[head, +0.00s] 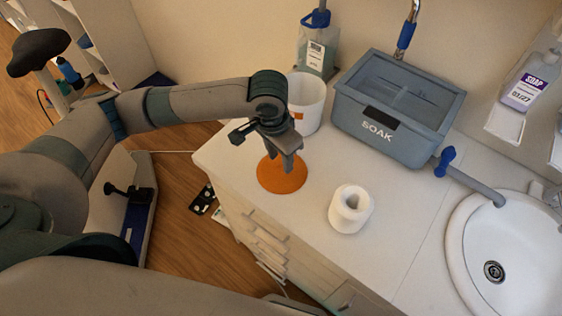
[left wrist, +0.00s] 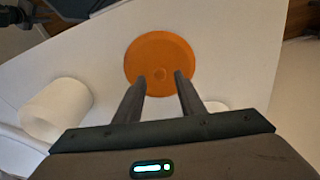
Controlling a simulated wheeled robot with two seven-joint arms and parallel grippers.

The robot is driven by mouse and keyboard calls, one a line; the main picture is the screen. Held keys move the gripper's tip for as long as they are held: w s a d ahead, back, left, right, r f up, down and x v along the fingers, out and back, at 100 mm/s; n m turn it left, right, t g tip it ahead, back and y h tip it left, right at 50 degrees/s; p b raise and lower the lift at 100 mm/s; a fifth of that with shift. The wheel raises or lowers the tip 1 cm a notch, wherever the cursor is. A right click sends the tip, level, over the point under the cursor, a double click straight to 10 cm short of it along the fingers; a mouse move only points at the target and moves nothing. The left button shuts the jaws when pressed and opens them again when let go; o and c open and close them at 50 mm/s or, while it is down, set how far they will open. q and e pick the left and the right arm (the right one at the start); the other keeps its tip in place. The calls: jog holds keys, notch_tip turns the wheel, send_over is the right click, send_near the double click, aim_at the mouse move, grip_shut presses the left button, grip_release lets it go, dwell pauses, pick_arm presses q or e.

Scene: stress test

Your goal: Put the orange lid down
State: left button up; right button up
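The orange lid (head: 282,178) is a flat round disc lying on the white counter, near its left edge. My left gripper (head: 288,167) points down just over the lid. Whether the fingertips touch the lid, I cannot tell. My right gripper is not in view.
A white bucket (head: 305,102) stands behind the lid, beside a grey-blue tub (head: 393,142) marked SOAK. A white roll (head: 351,208) stands right of the lid. A round sink (head: 519,270) is at the far right. The counter (head: 318,222) in front is bare.

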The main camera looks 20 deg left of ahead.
aim_at(277, 174)
pick_arm(q)
notch_tip(277, 174, up, 9)
jog(key=s+b, duration=0.1)
jog(key=shift+a, duration=0.25)
dwell(0.7)
